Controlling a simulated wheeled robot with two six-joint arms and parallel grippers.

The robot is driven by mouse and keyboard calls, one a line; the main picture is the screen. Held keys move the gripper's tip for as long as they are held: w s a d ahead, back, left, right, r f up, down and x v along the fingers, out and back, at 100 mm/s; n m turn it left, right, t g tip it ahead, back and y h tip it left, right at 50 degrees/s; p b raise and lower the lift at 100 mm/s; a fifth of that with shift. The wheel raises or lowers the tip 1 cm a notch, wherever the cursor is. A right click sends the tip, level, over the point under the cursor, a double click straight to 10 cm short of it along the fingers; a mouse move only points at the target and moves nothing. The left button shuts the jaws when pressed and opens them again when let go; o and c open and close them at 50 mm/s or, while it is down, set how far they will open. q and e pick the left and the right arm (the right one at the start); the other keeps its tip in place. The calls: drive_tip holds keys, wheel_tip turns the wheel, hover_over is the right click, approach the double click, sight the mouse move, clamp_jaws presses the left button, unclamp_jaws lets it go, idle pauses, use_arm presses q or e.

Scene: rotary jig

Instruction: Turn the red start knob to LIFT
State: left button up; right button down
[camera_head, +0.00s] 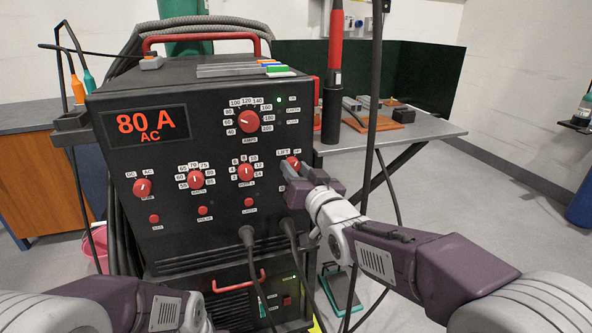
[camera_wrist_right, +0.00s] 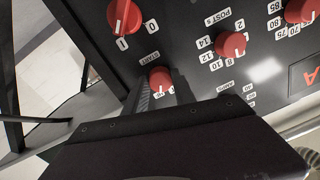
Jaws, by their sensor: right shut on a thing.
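The red start knob (camera_head: 293,162) is at the right edge of the black welder panel, below the LIFT label and a second label beside it. In the right wrist view the red knob (camera_wrist_right: 160,79) sits by the START label. My right gripper (camera_head: 298,174) is at this knob, shut on it, with one finger on each side (camera_wrist_right: 162,92). The gripper covers part of the knob's lower side. I cannot tell clearly which label its pointer faces. My left arm shows at the lower left; its gripper is out of view.
Other red knobs, such as the amps knob (camera_head: 249,121) and the post knob (camera_head: 246,171), are left of the start knob. A dark cable (camera_head: 374,100) hangs right of the panel, before a grey table (camera_head: 435,132).

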drive_tip(key=n, duration=0.6)
drive_tip(key=shift+n, duration=2.5)
drive_tip(key=c, duration=1)
unclamp_jaws()
drive_tip(key=shift+c, duration=0.2)
